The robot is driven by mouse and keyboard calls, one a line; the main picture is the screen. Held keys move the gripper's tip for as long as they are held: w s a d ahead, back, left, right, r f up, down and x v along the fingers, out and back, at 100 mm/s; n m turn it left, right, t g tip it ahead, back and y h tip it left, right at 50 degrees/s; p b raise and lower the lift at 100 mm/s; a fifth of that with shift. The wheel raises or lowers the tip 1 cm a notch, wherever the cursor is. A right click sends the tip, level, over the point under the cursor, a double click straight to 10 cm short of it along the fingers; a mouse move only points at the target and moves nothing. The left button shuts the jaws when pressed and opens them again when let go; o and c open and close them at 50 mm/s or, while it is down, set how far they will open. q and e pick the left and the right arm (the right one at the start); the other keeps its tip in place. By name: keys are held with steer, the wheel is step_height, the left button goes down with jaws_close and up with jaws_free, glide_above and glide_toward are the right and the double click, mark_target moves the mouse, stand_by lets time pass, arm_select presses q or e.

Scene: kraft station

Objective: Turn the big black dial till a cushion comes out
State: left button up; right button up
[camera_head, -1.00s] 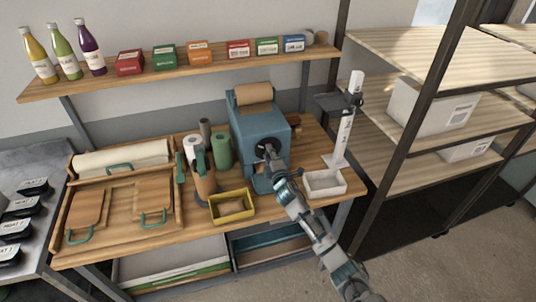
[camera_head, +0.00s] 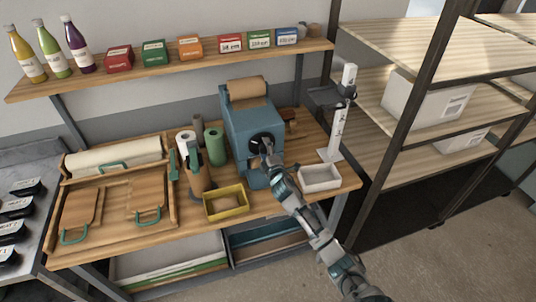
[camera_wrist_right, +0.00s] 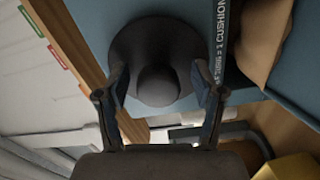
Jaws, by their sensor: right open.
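The big black dial (camera_head: 262,142) is on the front of a blue machine (camera_head: 240,120) with a roll of brown paper on top. In the right wrist view the round dial (camera_wrist_right: 158,60) with its raised centre knob lies between the fingers of my right gripper (camera_wrist_right: 158,90). The gripper is open, one finger on each side of the knob; I cannot tell whether they touch the dial. In the head view my right gripper (camera_head: 268,158) partly covers the dial. Brown paper (camera_wrist_right: 264,40) shows beside the dial in the wrist view. My left gripper is not in view.
A yellow bin (camera_head: 226,203) with brown paper stands at the machine's lower left. A white tray (camera_head: 320,179) and a white post stand to its right. Paper rolls (camera_head: 215,147) and a tape dispenser stand to its left. A shelf with bottles and boxes runs above.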

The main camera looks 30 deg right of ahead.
steer(key=v, duration=1.1)
steer(key=shift+s, duration=0.2)
steer(key=shift+f, duration=0.1)
